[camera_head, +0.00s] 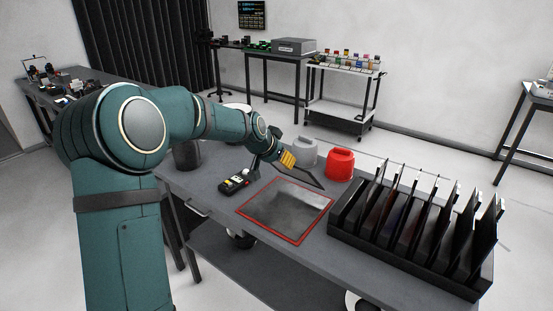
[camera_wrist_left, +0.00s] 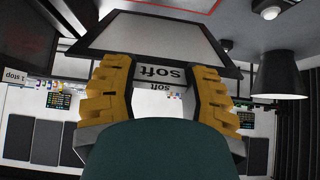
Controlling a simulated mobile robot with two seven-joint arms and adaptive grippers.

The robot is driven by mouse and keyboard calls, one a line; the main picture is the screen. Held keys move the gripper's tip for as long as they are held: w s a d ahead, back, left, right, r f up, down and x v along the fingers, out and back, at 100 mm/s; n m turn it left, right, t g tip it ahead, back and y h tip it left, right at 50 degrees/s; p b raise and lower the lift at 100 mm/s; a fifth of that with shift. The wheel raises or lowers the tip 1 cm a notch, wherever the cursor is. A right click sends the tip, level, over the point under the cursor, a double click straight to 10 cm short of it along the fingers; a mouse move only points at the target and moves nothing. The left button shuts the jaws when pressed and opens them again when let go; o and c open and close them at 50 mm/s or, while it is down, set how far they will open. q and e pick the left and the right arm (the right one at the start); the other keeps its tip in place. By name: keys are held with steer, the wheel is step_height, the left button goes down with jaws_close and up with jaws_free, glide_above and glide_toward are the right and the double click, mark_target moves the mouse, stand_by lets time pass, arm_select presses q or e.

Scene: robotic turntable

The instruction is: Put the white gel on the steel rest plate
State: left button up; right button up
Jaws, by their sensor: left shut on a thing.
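My left gripper (camera_head: 287,159) is shut on the white gel, a pale sheet in a dark frame. In the head view the gel (camera_head: 307,175) shows as a thin, tilted dark panel above the table, by the far edge of the plate. In the left wrist view the yellow fingers (camera_wrist_left: 160,70) grip the gel (camera_wrist_left: 150,38) at its handle, which has a label reading "soft". The steel rest plate (camera_head: 285,210), grey with a red border, lies on the table with nothing on it. My right gripper is not in view.
A black rack (camera_head: 395,252) with several upright dark frames stands right of the plate. A small black device with buttons (camera_head: 238,181) sits left of the plate.

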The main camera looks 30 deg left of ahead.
arm_select(q)
steer(key=shift+b+x, duration=0.75)
steer(key=shift+x, duration=1.75)
steer(key=shift+f+b, duration=0.45)
steer(key=shift+f, duration=0.15)
steer(key=o, duration=1.2)
steer(key=v, duration=1.2)
steer(key=shift+s, duration=0.1)
